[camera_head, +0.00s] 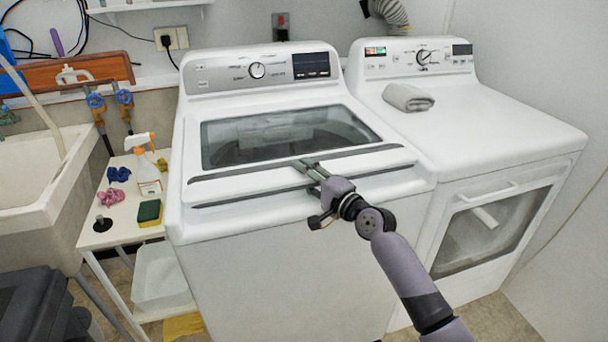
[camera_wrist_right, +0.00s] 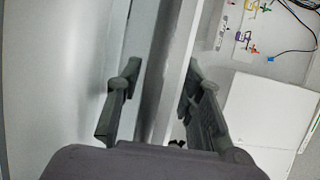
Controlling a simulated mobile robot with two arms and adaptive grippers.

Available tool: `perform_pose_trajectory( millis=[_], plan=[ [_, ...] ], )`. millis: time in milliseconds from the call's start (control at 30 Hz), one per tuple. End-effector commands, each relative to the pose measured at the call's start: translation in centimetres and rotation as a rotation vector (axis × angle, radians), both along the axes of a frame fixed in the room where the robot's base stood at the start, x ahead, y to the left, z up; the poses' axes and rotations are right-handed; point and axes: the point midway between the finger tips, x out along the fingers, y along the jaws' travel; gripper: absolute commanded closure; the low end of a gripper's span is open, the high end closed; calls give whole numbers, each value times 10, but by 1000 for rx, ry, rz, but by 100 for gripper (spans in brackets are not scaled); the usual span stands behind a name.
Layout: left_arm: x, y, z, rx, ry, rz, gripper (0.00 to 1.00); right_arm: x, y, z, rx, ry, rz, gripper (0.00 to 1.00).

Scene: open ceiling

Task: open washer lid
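The white top-load washer (camera_head: 285,290) stands in the middle of the head view. Its lid (camera_head: 395,158), with a dark glass window (camera_head: 285,135), lies down flat. My right gripper (camera_head: 308,168) is at the lid's front edge, near its middle, with its fingers pointing back over the edge. In the right wrist view its fingers (camera_wrist_right: 158,85) are spread apart, with the lid's pale edge and a dark strip (camera_wrist_right: 163,80) between them. I cannot tell whether either finger touches the lid. My left gripper is not in view.
A dryer (camera_head: 510,130) with a rolled towel (camera_head: 408,97) on top stands close on the right. On the left, a small table (camera_head: 125,208) holds a spray bottle (camera_head: 148,175), a sponge (camera_head: 150,213) and cloths, beside a sink (camera_head: 40,190). The wall is close behind.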

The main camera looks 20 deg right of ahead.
Motion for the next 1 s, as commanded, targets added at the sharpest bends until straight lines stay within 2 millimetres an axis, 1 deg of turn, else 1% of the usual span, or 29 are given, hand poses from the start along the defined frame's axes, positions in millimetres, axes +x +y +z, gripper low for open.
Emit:
perform_pose_trajectory(
  millis=[100,300,367,800,833,1000],
  plan=[
    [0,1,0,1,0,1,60,3,1,0,0,1,0,66],
    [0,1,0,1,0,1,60,3,1,0,1,0,0,66],
    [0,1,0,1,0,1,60,3,1,0,1,0,0,69],
    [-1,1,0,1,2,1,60,3,1,-1,0,1,0,98],
    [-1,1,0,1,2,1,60,3,1,-1,0,1,0,100],
    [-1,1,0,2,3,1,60,3,1,-1,0,2,0,100]
  ],
)
